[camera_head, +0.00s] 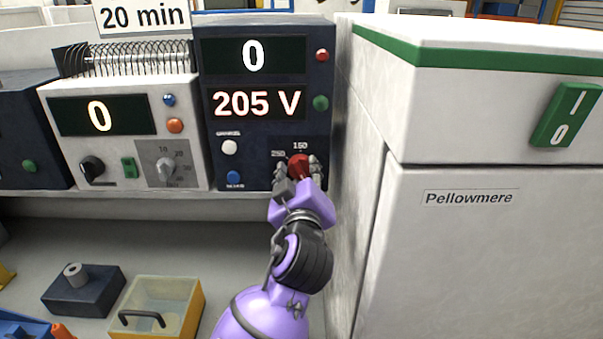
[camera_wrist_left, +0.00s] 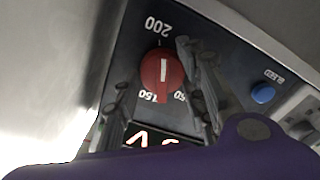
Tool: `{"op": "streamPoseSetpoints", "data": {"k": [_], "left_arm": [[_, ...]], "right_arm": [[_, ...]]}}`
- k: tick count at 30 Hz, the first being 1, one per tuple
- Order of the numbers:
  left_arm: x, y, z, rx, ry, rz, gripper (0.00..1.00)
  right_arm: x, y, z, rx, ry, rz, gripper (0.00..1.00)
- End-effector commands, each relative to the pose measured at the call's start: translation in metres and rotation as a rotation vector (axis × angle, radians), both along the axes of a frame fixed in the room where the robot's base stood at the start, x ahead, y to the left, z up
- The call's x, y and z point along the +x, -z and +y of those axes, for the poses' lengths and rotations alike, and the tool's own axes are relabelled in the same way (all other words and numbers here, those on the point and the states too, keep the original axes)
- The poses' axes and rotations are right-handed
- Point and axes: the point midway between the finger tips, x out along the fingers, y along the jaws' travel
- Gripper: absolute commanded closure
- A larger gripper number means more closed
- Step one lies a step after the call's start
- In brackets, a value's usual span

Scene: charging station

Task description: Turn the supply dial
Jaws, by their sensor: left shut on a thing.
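The red supply dial (camera_head: 299,161) sits low on the right of the dark supply panel (camera_head: 211,130). Its upper display reads 0 and its lower display (camera_head: 256,102) reads 205 V. My left gripper (camera_head: 298,176) reaches up from below and is shut on the dial, a finger at each side. In the left wrist view the dial (camera_wrist_left: 162,73) shows round between the fingers, with a white pointer line on its face. The marks 200 and 150 are readable there; a third is partly covered by a finger. My right gripper is not in view.
A white cabinet (camera_head: 470,250) labelled Pellowmere, with a green switch (camera_head: 566,116), stands close on the right. A white unit (camera_head: 125,125) with a grey dial is on the left. Below are a yellow bin (camera_head: 190,292) and a dark block (camera_head: 84,292).

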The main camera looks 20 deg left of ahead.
Motion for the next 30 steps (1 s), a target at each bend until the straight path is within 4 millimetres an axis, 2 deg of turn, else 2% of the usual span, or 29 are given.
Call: {"op": "streamPoseSetpoints", "data": {"k": [12,24,25,28,30], "left_arm": [[0.0004,0.0009,-0.0024,0.367,0.005,0.104,0.88],[0.0004,0.0012,-0.0032,0.401,0.007,0.113,0.88],[0.0004,0.0013,-0.0032,0.401,0.007,0.114,0.58],[0.0004,0.0014,-0.0028,0.401,0.006,0.114,0.46],[0.0004,0.0014,-0.0024,0.401,0.005,0.114,0.46]], "right_arm": [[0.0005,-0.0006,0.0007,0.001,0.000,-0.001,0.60],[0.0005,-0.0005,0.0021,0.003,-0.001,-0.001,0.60],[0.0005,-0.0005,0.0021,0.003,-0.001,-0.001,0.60],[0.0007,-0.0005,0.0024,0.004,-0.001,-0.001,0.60],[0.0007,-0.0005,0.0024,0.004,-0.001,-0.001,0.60]]}}
